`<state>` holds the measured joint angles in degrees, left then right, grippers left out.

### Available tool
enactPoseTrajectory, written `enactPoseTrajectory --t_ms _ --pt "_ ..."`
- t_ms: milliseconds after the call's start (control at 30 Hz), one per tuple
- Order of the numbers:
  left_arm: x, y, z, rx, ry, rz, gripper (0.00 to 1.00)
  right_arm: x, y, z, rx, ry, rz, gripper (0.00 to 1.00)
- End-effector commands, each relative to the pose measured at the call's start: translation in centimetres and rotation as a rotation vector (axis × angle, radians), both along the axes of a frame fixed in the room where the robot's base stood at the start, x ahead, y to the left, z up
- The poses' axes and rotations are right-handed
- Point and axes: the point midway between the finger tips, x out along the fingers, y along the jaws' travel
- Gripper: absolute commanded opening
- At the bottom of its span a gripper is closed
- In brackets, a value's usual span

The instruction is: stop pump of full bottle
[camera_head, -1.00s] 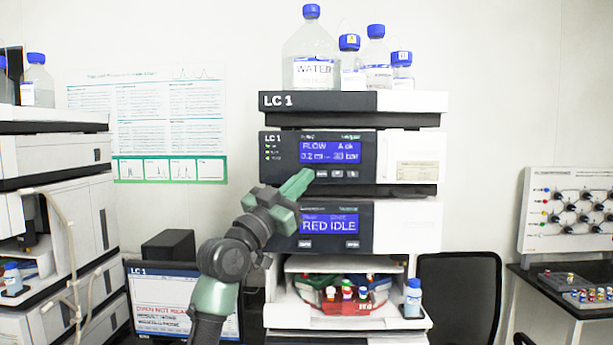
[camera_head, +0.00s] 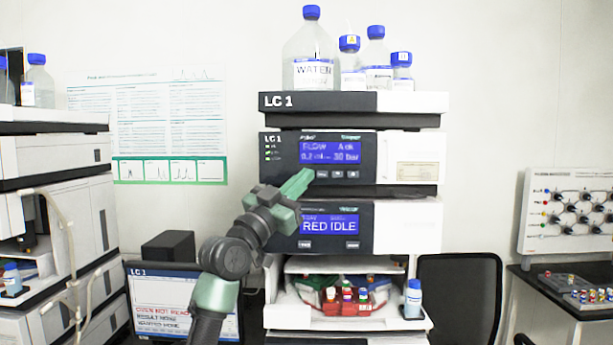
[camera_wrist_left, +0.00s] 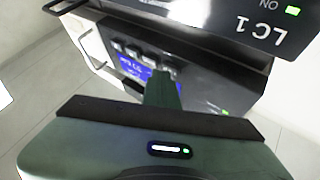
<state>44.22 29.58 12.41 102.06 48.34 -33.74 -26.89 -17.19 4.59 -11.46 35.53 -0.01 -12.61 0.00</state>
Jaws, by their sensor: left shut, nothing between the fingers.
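The LC 1 pump module (camera_head: 390,150) has a lit blue display (camera_head: 330,152) reading FLOW, about 0.2 ml and 30 bar, with a row of small buttons (camera_head: 337,174) under it. My left gripper (camera_head: 309,174) is shut and empty, its tip by the left end of this button row. Contact with a button cannot be told. In the left wrist view the shut green fingers (camera_wrist_left: 163,92) point at the panel and partly cover the display (camera_wrist_left: 135,68). A large WATER bottle (camera_head: 311,60) and smaller blue-capped bottles (camera_head: 376,58) stand on top of the stack. My right gripper is not in view.
Below the pump, a module display (camera_head: 329,225) reads RED IDLE, above an open bay with coloured vials (camera_head: 347,295). A second stack (camera_head: 50,155) with bottles (camera_head: 38,80) stands at the left. A monitor (camera_head: 180,305) is lower left; a chair (camera_head: 460,290) is right.

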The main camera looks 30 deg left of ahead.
Motion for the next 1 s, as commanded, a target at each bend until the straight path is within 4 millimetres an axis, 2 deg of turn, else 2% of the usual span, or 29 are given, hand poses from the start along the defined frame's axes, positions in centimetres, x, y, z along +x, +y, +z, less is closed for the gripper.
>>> enactPoseTrajectory --t_ms 467,1000 --pt "0.1 0.1 0.0 0.000 0.000 0.000 0.00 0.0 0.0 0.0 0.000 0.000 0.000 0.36" --pt "-1.3 -0.8 -0.1 0.000 0.000 0.000 0.00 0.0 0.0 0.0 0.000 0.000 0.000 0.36"
